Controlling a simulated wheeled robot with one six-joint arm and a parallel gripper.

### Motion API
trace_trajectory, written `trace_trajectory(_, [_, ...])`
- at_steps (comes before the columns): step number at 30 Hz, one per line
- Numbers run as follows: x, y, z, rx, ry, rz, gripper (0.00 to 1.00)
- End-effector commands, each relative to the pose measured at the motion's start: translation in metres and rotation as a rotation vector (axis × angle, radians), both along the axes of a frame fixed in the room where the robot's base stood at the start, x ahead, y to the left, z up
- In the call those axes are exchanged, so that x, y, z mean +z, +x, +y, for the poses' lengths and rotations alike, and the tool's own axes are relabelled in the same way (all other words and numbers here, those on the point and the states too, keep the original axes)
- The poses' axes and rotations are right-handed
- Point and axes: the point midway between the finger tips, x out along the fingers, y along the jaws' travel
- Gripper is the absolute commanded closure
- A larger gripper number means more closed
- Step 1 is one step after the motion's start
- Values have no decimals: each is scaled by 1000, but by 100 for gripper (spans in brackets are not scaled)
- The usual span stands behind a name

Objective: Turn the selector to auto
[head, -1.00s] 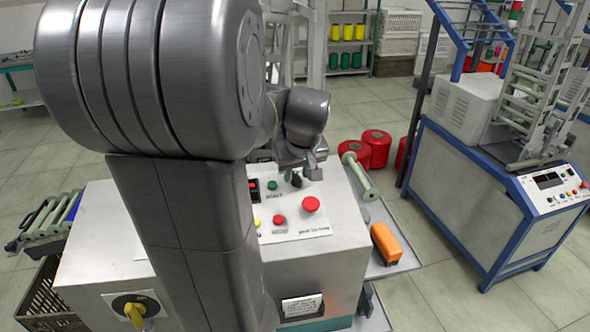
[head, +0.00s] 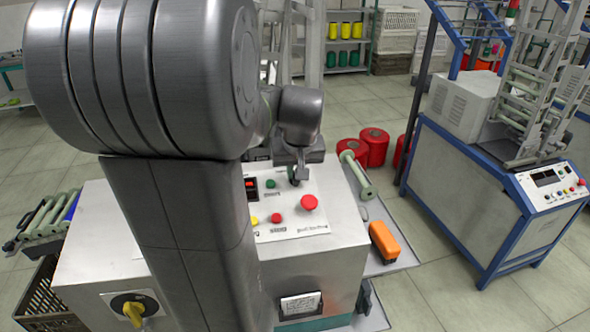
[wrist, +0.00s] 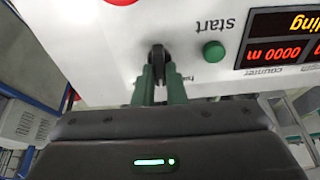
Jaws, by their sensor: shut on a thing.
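The selector is a small black knob (wrist: 158,54) on the white control panel (wrist: 110,62), beside the green start button (wrist: 213,51) in the wrist view. My gripper (wrist: 160,74) has its two green fingers closed around the knob. In the head view my gripper (head: 301,169) reaches down to the far right part of the panel, and the knob (head: 293,181) shows dark beneath it. The label by the knob is mostly covered by the fingers, so I cannot read the position it points to.
A large red button (head: 309,202), a smaller red one (head: 277,218) and a yellow one sit nearer on the panel. A lit red display (wrist: 282,38) is beside the start button. An orange box (head: 384,241) lies on the side shelf.

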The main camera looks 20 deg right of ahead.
Motion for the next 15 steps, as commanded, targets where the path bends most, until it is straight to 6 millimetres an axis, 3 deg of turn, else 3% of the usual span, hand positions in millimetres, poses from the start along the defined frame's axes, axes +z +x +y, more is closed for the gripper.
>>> trace_trajectory(15, [1, 0, 0, -368, 79, -15, 100])
